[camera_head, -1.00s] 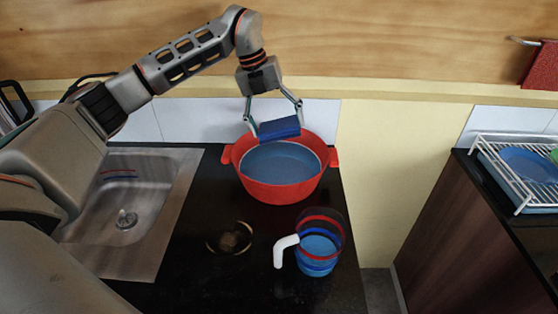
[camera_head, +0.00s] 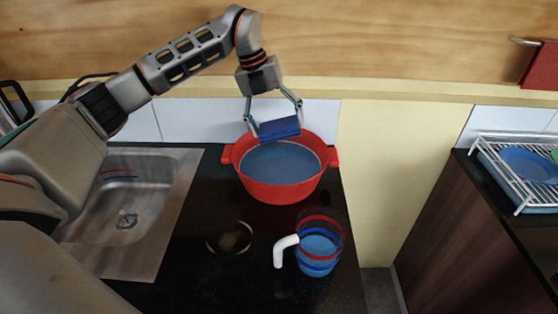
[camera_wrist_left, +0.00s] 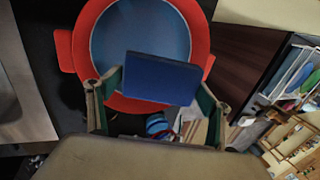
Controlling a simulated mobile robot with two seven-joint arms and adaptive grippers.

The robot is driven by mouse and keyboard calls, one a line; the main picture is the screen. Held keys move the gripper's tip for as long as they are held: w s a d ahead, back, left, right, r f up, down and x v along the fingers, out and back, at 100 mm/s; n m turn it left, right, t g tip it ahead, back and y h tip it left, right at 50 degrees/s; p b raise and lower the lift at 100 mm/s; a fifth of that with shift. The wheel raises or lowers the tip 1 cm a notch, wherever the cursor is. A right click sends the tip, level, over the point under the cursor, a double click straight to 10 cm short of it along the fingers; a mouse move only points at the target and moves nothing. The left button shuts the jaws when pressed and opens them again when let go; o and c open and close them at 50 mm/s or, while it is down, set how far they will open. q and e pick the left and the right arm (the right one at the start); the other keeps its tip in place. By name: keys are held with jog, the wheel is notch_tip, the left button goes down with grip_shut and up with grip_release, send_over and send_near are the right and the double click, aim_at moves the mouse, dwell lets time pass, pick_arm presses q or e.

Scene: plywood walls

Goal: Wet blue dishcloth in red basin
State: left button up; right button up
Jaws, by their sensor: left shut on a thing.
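The red basin (camera_head: 278,190) stands on the dark counter and holds bluish water. It also shows in the left wrist view (camera_wrist_left: 78,50). My left gripper (camera_head: 276,124) is shut on the folded blue dishcloth (camera_head: 279,128) and holds it over the basin's back rim. In the left wrist view the cloth (camera_wrist_left: 160,78) sits flat between both fingers, in front of the basin. From these views I cannot tell whether the cloth touches the water. My right gripper is not in view.
A clear jug (camera_head: 318,250) with blue and red bands and a white handle stands in front of the basin. A metal sink (camera_head: 130,215) lies to the left. A round dark item (camera_head: 230,238) lies between them. A white dish rack (camera_head: 515,170) is far right, past a gap.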

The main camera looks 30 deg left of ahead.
aim_at(281, 124)
pick_arm(q)
jog(key=shift+r, duration=2)
